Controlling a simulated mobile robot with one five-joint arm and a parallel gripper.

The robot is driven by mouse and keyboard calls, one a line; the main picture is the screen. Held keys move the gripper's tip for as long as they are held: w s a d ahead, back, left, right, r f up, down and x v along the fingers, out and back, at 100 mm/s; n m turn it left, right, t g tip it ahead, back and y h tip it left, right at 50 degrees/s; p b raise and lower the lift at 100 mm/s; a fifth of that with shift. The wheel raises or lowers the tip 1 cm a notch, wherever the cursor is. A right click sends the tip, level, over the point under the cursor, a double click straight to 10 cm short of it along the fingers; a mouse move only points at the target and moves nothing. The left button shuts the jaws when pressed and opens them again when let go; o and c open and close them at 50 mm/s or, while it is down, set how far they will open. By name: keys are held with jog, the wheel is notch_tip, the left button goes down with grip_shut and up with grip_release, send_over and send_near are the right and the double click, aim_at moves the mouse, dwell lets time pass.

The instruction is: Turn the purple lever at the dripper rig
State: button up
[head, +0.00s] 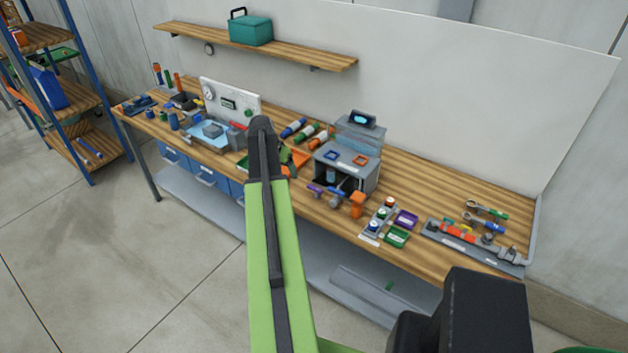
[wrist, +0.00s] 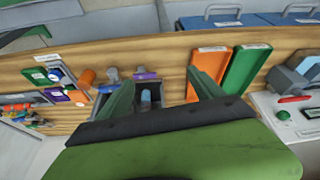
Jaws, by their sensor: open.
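The dripper rig (head: 345,165) is a grey box-like unit with a clear top on the workbench. On its front side are a purple lever (head: 315,190), a grey lever and an orange one. In the wrist view the purple lever (wrist: 147,76) shows between the fingers, nearer the left one. My gripper (wrist: 163,88) is open and empty, with its green fingers spread over the bench and the rig's front. No contact with the lever is visible. In the head view my arm largely hides the gripper.
An orange panel (wrist: 208,68) and a green panel (wrist: 248,68) lie by the right finger. Small bottles and purple and green trays (head: 397,237) stand right of the rig. A pipe assembly (head: 470,243) lies farther right. Floor in front is clear.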

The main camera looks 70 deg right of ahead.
jog(key=s+d+r+m, duration=0.1)
jog(key=s+d+m, duration=0.1)
jog(key=s+d, duration=0.35)
jog(key=b, duration=1.6)
send_near(314, 189)
jog(key=shift+g, duration=0.3)
jog(key=x, duration=0.8)
jog(key=shift+w+d+r, duration=0.1)
jog(key=shift+w+d, duration=0.05)
jog(key=shift+w, duration=0.1)
jog(key=shift+r, duration=0.1)
jog(key=c, duration=1.1)
jog(key=shift+s+n+t, duration=0.15)
jog(key=shift+n+t, duration=0.25)
jog(key=shift+n, duration=0.7)
jog(key=shift+a+n+t, duration=0.25)
jog(key=shift+n+t, duration=0.15)
jog(key=shift+n, duration=0.7)
